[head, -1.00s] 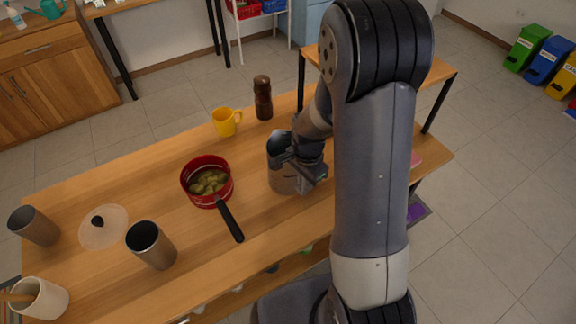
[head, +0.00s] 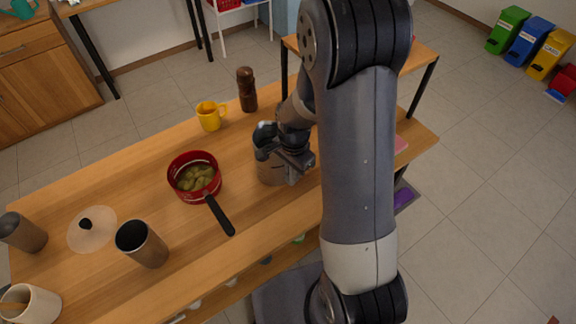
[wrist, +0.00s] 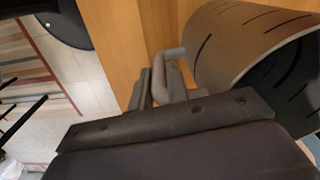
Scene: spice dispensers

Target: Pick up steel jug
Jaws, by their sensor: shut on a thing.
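The steel jug (head: 270,172) stands on the wooden table, to the right of the red pot in the head view. It is a grey metal cylinder, partly hidden by my gripper. My gripper (head: 291,160) is at the jug's right side and shut on it. In the wrist view the jug (wrist: 225,50) fills the upper right, with its dark open mouth showing. Its handle (wrist: 172,72) lies at my gripper's fingers (wrist: 152,92). I cannot tell whether the jug's base is off the table.
A red pot (head: 180,163) with a black handle stands close left of the jug. A yellow mug (head: 209,117) and a brown pepper mill (head: 246,90) stand behind. Grey cups (head: 142,244), a glass lid (head: 93,238) and a cream crock (head: 37,303) are at the left.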

